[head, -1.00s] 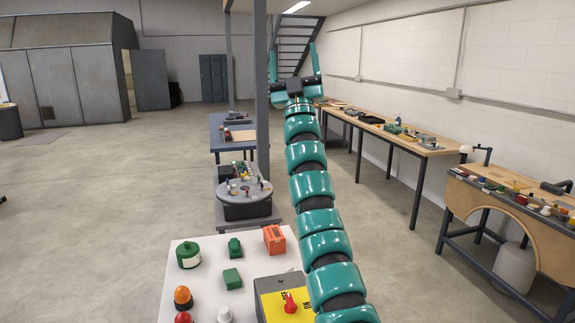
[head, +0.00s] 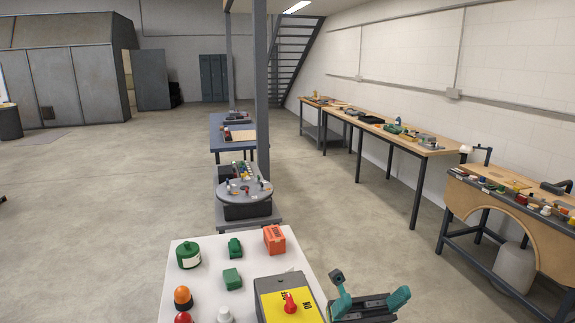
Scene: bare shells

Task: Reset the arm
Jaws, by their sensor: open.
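My gripper (head: 369,299) is low in the head view, at the right edge of the white table (head: 206,251). Its two teal fingers are spread apart with nothing between them. The rest of my arm is below the frame and hidden. The gripper is just right of a grey box with a yellow top and a red knob (head: 291,303). I cannot tell whether the two touch.
The white table also holds a green canister (head: 188,255), an orange box (head: 274,239), green blocks and an orange-topped item (head: 183,297). A round turntable (head: 245,191) stands behind, beside a grey post (head: 261,100). Workbenches (head: 400,137) line the right wall. Open floor (head: 345,215) lies between.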

